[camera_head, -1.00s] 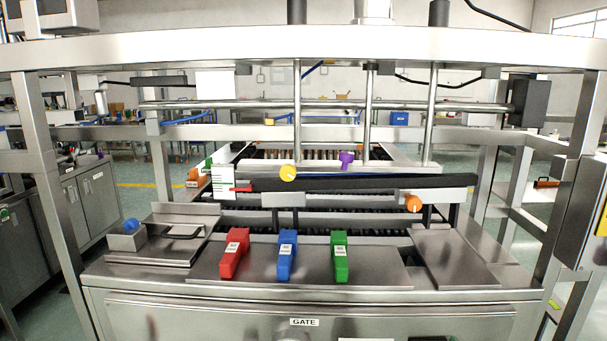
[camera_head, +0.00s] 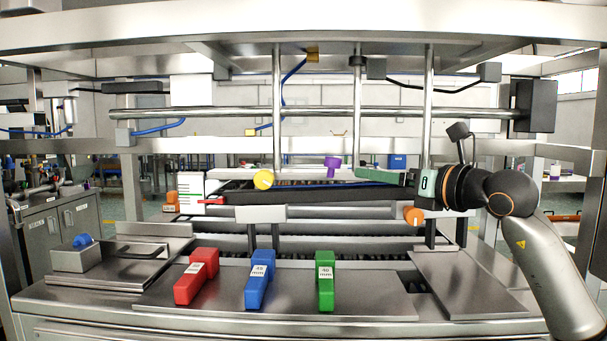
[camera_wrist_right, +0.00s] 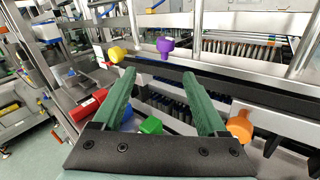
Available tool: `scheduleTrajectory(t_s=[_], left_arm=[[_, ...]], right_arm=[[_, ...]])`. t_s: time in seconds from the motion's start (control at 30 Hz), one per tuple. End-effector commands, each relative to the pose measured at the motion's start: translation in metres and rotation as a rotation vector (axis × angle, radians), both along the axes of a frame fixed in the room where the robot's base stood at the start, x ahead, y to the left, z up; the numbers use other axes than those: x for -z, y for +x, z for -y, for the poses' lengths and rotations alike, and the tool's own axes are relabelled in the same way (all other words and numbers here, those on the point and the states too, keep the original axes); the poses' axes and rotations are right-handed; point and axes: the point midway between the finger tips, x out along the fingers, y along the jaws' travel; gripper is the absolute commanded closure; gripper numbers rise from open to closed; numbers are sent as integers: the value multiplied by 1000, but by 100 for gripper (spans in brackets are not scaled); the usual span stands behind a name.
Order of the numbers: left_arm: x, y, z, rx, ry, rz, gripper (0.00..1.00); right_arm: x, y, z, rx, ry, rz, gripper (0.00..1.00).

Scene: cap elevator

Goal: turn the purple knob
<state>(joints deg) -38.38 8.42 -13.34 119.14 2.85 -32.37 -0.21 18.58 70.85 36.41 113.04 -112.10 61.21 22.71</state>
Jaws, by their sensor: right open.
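The purple knob (camera_head: 332,165) stands upright at the back of the machine, right of the yellow knob (camera_head: 263,180). My right gripper (camera_head: 362,174) reaches in from the right at about the purple knob's height, with a visible gap between its fingertips and the knob. In the right wrist view the purple knob (camera_wrist_right: 165,47) shows beyond the two green fingers, between their tips and apart from them. The right gripper is open and empty. My left gripper is not in view.
An orange knob (camera_head: 413,215) sits under my right wrist. Red (camera_head: 197,277), blue (camera_head: 260,280) and green (camera_head: 325,281) blocks lie on the front plate. A dark rail (camera_head: 270,196) runs below the yellow and purple knobs. Vertical metal posts (camera_head: 357,120) stand behind.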

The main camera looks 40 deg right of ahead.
Motion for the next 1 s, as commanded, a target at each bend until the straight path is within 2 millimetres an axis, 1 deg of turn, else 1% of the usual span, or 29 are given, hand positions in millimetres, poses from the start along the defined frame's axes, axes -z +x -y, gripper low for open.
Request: scheduleTrajectory(t_s=[0.03,0.13,0.27,0.6,1.0], left_arm=[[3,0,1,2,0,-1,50],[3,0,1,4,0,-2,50],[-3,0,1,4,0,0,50],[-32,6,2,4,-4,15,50],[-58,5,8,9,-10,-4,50]], right_arm=[[-5,-5,5,27,-18,8,25],[-12,-9,10,56,-33,16,25],[-15,-2,12,63,-35,14,25],[-18,48,15,60,-35,15,25],[-18,92,18,58,-32,18,25]])
